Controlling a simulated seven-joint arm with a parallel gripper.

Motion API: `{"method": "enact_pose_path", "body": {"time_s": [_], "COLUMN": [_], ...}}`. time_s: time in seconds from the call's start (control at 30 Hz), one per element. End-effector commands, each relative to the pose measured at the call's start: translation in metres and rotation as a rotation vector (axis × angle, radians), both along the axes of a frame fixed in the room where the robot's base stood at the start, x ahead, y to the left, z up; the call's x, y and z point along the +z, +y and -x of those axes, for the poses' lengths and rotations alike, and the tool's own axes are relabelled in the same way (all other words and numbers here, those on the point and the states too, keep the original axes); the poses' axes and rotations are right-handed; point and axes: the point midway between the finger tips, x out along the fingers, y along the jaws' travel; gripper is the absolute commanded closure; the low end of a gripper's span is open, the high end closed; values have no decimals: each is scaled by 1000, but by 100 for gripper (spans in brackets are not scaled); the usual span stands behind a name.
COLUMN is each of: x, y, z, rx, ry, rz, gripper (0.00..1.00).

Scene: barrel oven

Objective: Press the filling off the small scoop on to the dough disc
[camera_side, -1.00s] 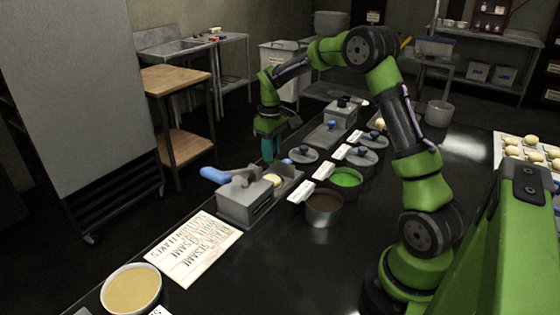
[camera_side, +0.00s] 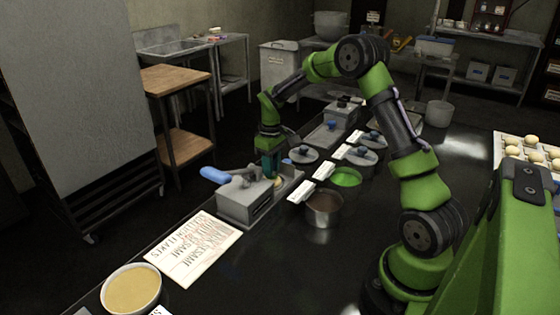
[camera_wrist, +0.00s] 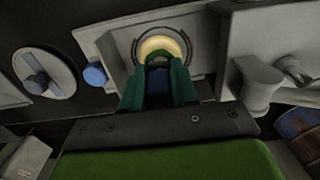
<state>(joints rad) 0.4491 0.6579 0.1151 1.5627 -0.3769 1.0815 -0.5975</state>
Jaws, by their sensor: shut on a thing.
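My gripper (camera_side: 270,164) points down over the dough disc and is shut on the small scoop. In the wrist view, my gripper's teal fingers (camera_wrist: 158,88) hold the scoop (camera_wrist: 158,60), and green filling shows at its end, over the disc. The pale dough disc (camera_wrist: 165,43) sits in a round ring on the grey press tray, partly hidden by the scoop and fingers. In the side view, a sliver of the disc (camera_side: 278,183) shows beside the fingers. The scoop is hidden there, and I cannot tell whether the filling touches the dough.
A grey press block with a blue handle (camera_side: 214,174) stands just left of my gripper. Lidded pots (camera_side: 304,154) stand behind. A printed sheet (camera_side: 194,248) lies in front.

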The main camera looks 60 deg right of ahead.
Motion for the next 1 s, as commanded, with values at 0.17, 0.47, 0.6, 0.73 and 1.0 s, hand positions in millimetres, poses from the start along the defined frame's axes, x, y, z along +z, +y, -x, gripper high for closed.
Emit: {"method": "enact_pose_path", "body": {"time_s": [0.17,0.47,0.6,0.73,1.0], "x": [1,0,-2,-3,-7], "y": [0,0,0,0,0], "z": [0,0,0,0,0], "rx": [0,0,0,0,0], "ry": [-1,-1,-1,-1,-1], "rz": [1,1,0,1,1], "gripper": [100,100,100,100,100]}}
